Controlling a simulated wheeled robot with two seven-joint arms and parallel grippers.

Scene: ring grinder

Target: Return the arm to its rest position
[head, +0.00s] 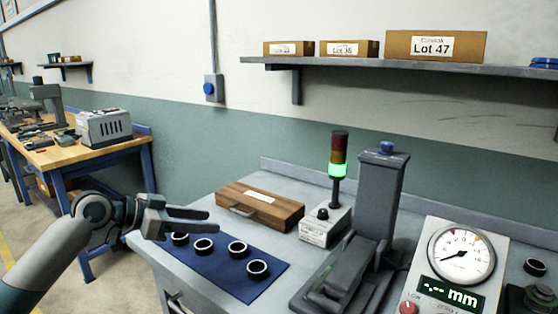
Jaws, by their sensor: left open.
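My left gripper (212,221) comes in from the left and hovers at the left edge of the grey bench. Its two fingers point right and are apart, with nothing between them. It is over or in front of the left end of a blue mat (222,272). Several dark rings with light rims lie on the mat, such as one ring (257,268) at its right and another ring (203,247) near the fingers. The ring (180,239) at the left is partly hidden by the gripper. My right gripper is not in view.
A wooden case (260,205) lies behind the mat. A signal tower (338,170) glows green beside a grey press (380,200). A dial gauge box (462,255) stands at the right, with a lone ring (535,267) beyond it. A shelf (400,67) holds boxes. Floor shows left of the bench.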

